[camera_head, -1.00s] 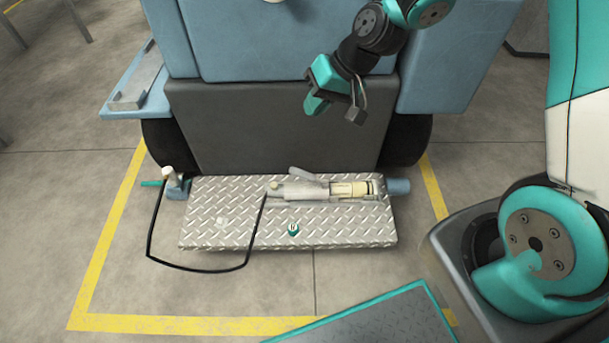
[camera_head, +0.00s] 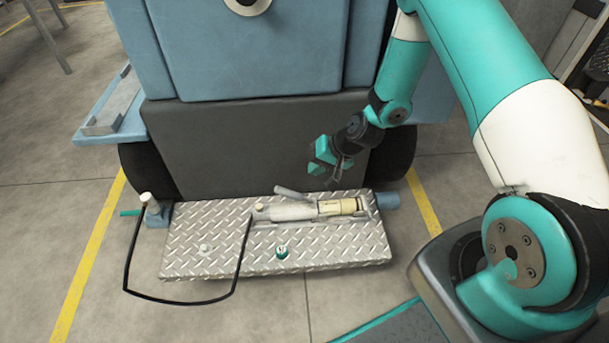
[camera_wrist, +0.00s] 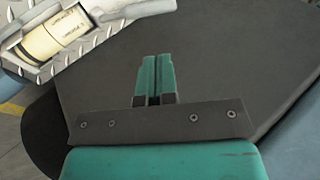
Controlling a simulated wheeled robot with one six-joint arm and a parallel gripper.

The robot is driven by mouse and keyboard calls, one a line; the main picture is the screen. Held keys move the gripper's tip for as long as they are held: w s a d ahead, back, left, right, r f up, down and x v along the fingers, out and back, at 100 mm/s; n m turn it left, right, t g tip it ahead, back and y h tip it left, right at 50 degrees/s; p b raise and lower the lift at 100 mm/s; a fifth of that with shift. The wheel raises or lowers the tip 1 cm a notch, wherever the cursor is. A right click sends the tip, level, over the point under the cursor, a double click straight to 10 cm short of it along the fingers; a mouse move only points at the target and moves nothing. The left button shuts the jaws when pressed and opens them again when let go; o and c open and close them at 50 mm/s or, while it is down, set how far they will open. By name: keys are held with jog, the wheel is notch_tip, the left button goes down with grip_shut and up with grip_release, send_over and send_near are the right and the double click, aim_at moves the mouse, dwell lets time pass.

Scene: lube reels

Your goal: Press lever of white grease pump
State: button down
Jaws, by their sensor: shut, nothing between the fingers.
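The white grease pump (camera_head: 292,212) lies on its side on the diamond-plate step. Its grey lever (camera_head: 294,193) sticks up at a slant above the body, and a cream cartridge (camera_head: 345,206) shows at its right end. My gripper (camera_head: 321,164) is shut and empty, in front of the dark grey panel, above and slightly right of the lever in the picture, apart from it. In the wrist view the closed fingers (camera_wrist: 154,75) point at the dark panel. The pump's cartridge end (camera_wrist: 55,38) shows at the upper left there; the lever's full length is not clear.
The diamond-plate step (camera_head: 200,265) carries a small green-and-white fitting (camera_head: 282,252). A black hose (camera_head: 180,303) runs from the pump to a fitting (camera_head: 152,205) at the step's left end. The blue machine (camera_head: 250,60) and dark panel (camera_head: 240,150) stand behind.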

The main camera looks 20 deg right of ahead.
aim_at(286, 190)
jog(key=b+x, duration=0.4)
jog(key=x, duration=0.9)
jog(key=shift+s, duration=0.1)
